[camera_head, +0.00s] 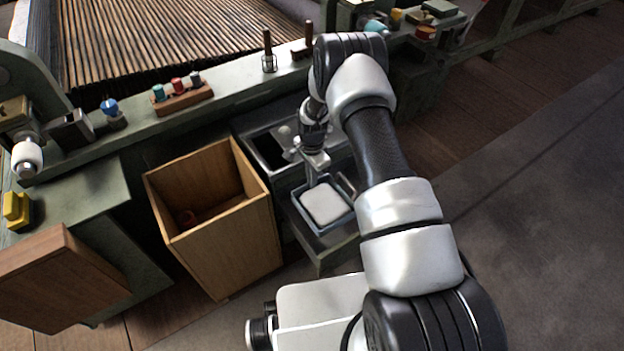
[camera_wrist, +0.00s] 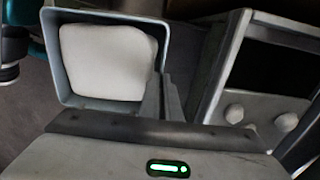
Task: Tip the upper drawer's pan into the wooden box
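The pan (camera_head: 349,213) is a blue-grey square tray with a pale white block-like load in it. It sits level in or just over the pulled-out drawer (camera_head: 318,251); its underside is hidden. My gripper (camera_head: 312,182) is at the pan's far left wall. In the wrist view the pan (camera_wrist: 60,75) is at upper left, and my gripper's narrow-set fingers (camera_wrist: 162,98) stand on either side of its rim, apparently closed on it. The tall, open-topped wooden box (camera_head: 225,243) stands left of the drawer, with a small reddish-brown thing low inside.
The green machine rail (camera_head: 235,95) runs behind, with a wooden rack of coloured spools (camera_head: 182,98). A dark-topped unit (camera_head: 268,150) with pale knobs stands between box and arm. A brown wooden panel (camera_head: 60,278) is at lower left. Open floor (camera_head: 545,230) lies at right.

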